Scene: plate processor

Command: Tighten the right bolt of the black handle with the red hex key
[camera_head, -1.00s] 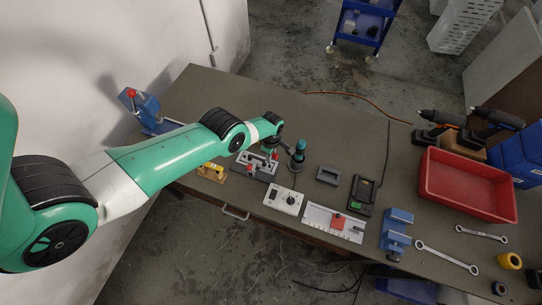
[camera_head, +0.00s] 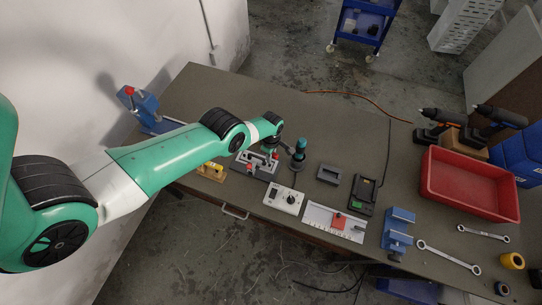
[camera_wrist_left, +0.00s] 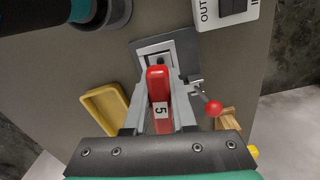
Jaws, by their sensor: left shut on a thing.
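In the head view my left gripper (camera_head: 270,154) is over a grey fixture (camera_head: 245,167) near the table's front edge, partly covered by my arm. I cannot make out the black handle or its right bolt. My right gripper is out of view.
A clamp lever with a red ball knob (camera_wrist_left: 212,108) is close to my right finger. A yellow tray (camera_wrist_left: 88,98) lies to the left. A teal cylinder (camera_head: 299,152) and a white switch box (camera_head: 283,198) stand near the fixture. The table's back middle is clear.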

